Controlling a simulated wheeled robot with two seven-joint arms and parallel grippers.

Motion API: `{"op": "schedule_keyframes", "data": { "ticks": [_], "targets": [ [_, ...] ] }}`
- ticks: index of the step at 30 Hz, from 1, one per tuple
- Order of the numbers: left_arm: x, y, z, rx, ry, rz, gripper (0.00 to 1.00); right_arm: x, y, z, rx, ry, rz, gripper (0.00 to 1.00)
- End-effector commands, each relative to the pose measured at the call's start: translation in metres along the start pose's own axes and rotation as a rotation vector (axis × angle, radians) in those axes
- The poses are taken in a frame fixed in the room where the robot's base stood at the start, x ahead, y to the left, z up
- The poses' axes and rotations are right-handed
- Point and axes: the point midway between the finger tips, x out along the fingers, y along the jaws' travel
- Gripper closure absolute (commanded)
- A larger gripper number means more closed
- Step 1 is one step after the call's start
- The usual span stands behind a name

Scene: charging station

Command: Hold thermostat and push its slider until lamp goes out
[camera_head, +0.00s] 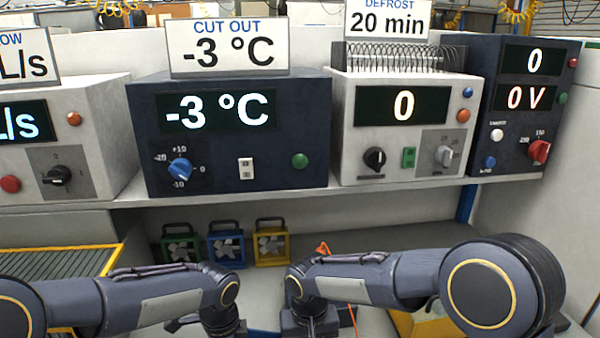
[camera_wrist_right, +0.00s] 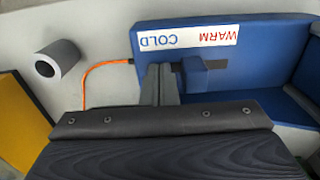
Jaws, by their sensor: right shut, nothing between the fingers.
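In the right wrist view, the blue thermostat (camera_wrist_right: 265,65) has a white strip lettered WARM in red and COLD in blue, seen upside down. Its blue slider block (camera_wrist_right: 196,76) sits in a dark slot below the strip. My right gripper (camera_wrist_right: 160,84) is shut and empty, its grey fingers at the slot on the COLD side, beside the slider; I cannot tell whether they touch it. In the head view both forearms reach down, and my gripper jaws are cut off by the lower edge. The thermostat is not visible there. I cannot identify the lamp.
An orange cable (camera_wrist_right: 100,68) runs from the thermostat, near a grey cylinder (camera_wrist_right: 60,63) and a yellow surface (camera_wrist_right: 20,125). In the head view, a blue instrument (camera_head: 230,135) reading -3 °C stands on the shelf among other instruments. Three small framed fans (camera_head: 226,247) stand beneath.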

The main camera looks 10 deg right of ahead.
Motion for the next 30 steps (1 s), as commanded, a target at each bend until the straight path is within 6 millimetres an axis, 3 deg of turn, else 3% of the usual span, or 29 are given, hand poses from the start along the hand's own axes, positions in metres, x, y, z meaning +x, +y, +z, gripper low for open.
{"op": "schedule_keyframes", "data": {
  "ticks": [11,30],
  "targets": [
    [0.0,0.0,0.0,0.0,0.0,-0.001,0.71,-0.001,0.012,0.0,0.0,0.0,0.001,1.0],
    [0.0,0.0,0.0,0.0,0.0,-0.001,0.71,-0.05,0.011,0.0,0.0,0.003,-0.001,1.0]
  ]
}}
